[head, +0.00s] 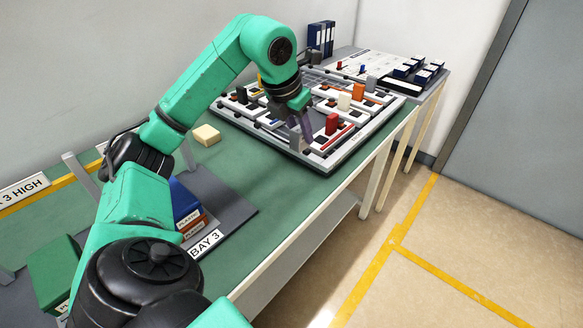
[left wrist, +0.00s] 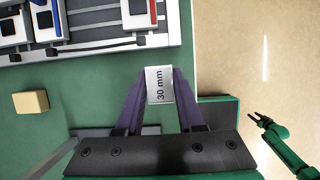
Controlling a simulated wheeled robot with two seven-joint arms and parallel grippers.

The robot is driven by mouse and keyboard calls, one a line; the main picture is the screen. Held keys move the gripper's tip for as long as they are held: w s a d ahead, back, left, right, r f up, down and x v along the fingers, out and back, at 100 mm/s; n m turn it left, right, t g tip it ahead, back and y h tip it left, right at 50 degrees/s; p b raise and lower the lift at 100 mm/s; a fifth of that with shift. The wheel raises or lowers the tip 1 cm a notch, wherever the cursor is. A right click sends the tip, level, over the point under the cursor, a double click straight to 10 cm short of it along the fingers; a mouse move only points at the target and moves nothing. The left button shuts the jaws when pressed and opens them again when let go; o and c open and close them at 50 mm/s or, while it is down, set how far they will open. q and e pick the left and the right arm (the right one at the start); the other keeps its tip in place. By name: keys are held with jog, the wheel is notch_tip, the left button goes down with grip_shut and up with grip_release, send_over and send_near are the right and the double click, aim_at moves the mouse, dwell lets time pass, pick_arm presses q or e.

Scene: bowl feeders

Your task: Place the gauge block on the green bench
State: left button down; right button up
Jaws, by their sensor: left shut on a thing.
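The gauge block (left wrist: 160,85) is a pale block marked "30 mm", seen in the left wrist view. My left gripper (left wrist: 158,92) is shut on it, with a dark purple finger on each side. In the head view my left gripper (head: 301,128) is over the near edge of the fixture board, and the block cannot be made out there. The green bench (head: 285,195) runs beneath; in the left wrist view its bare green top (left wrist: 95,95) lies behind the block. My right gripper (left wrist: 261,120) is small at the right of the left wrist view, its fingers looking apart.
The fixture board (head: 325,172) carries several coloured pieces. A tan block (head: 206,135) lies on the bench left of it. Bare bench lies between rack and board.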

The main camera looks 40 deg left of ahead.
pick_arm(q)
notch_tip(320, 180, down, 13)
jog(key=b, duration=0.4)
jog(key=shift+r, duration=0.1)
jog(key=shift+f, duration=0.2)
jog(key=c, duration=0.5)
grip_release()
jog(key=shift+r, duration=0.1)
jog(key=shift+r, duration=0.25)
jog(key=v, duration=1.1)
jog(key=shift+s+r+p, duration=0.25)
jog(key=shift+s+p, duration=0.05)
